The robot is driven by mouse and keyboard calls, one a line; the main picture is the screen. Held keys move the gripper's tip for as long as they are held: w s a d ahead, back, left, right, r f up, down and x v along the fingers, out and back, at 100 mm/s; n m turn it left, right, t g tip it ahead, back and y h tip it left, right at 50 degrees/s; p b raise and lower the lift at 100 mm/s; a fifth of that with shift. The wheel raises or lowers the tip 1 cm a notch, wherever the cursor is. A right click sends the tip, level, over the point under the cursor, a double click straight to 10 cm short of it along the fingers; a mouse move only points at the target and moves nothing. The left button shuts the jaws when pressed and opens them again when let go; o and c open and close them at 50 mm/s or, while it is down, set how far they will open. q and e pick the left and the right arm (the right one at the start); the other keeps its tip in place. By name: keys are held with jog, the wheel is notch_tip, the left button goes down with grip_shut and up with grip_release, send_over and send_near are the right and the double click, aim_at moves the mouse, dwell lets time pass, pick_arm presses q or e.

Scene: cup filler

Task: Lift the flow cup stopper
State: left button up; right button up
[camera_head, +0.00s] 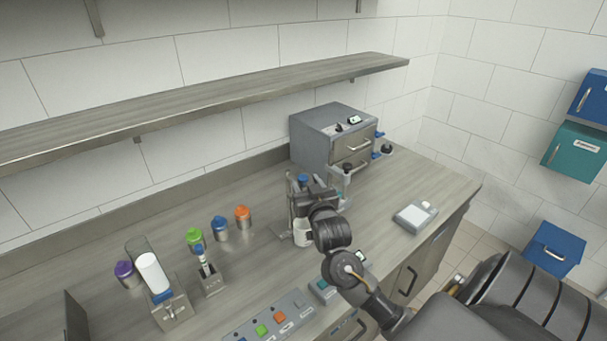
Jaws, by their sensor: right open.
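A metal stand (291,200) is on the counter near the middle of the view, with a white cup (303,236) low at its front. A small blue piece (303,178) shows at the top of the stand, just beyond my gripper. I cannot tell whether it is the stopper; the flow cup is largely hidden behind my gripper and wrist. My right gripper (308,188) is open at the upper part of the stand, close to the blue piece. Whether it touches anything there is not clear. My left gripper is not in view.
A grey drawer unit (325,138) stands behind. Purple (125,270), green (195,236), blue (220,224) and orange-lidded (243,212) containers stand left. A button panel (270,322) lies in front, a scale-like device (413,216) right. A shelf (200,105) hangs above.

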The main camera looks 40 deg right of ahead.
aim_at(304, 180)
jog(key=shift+p+x, duration=0.3)
jog(key=shift+x, duration=1.35)
grip_shut()
jog(key=shift+a+r, duration=0.1)
